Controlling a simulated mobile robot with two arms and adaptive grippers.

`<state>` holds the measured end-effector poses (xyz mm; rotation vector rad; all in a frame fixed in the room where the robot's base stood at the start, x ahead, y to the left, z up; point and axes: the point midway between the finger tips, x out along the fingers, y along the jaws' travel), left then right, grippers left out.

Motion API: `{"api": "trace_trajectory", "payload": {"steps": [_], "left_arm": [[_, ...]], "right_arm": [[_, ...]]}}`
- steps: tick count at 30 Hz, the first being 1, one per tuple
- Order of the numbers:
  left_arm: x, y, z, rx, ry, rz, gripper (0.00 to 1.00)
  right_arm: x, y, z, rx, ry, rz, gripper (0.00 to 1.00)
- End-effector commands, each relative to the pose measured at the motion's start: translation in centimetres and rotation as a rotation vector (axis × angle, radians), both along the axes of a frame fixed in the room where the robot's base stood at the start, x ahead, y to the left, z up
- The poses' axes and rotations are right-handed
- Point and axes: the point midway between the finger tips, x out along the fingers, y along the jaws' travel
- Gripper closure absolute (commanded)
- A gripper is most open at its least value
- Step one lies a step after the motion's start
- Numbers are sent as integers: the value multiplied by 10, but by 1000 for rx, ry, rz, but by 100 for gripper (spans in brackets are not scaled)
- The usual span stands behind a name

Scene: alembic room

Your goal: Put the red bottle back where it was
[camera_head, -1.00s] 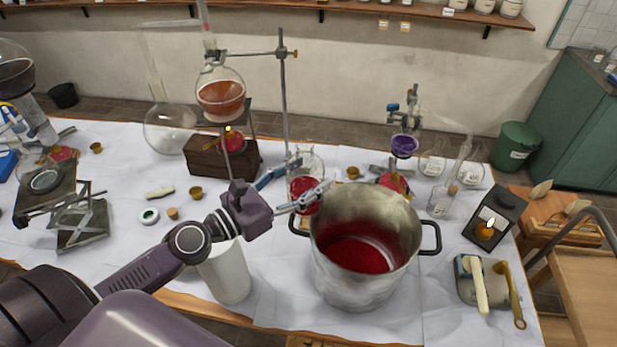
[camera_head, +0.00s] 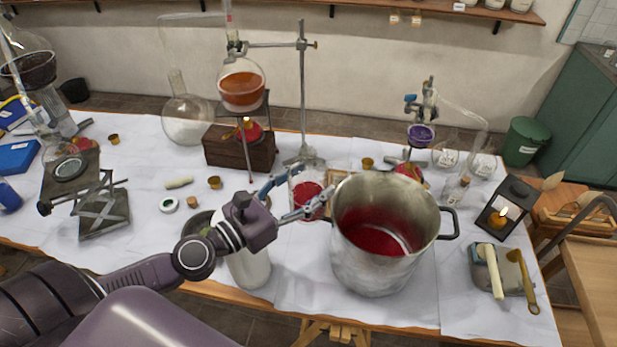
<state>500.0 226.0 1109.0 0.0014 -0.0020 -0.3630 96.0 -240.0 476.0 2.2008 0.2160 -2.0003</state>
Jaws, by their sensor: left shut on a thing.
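The red bottle (camera_head: 308,190), a clear glass vessel with red liquid in its lower part, is just left of the large steel pot (camera_head: 378,274). My left gripper (camera_head: 313,210) comes in from the left and is shut on the bottle. Its fingers cover part of the bottle's near side. I cannot tell whether the bottle's base touches the white cloth. My right gripper is not in view.
The pot's left side is very close to the bottle and my fingers. A metal stand (camera_head: 303,90) with a flask of orange liquid (camera_head: 242,88) rises behind. A white cylinder (camera_head: 250,267) stands below my wrist. White cloth (camera_head: 305,262) is clear in front of the bottle.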

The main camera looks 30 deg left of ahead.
Motion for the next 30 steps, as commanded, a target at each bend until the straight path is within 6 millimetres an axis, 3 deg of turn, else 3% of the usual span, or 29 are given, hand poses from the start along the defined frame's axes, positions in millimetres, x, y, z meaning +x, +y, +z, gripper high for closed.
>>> {"api": "trace_trajectory", "payload": {"steps": [4,18,26,30], "left_arm": [[-8,-1,0,1,4,20,94],[-90,-28,-4,-7,8,280,94],[-118,-37,-4,-5,5,369,94],[-117,-36,-3,-3,3,370,94]], "right_arm": [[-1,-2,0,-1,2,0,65],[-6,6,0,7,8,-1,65],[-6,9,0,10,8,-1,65],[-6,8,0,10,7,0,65]]}}
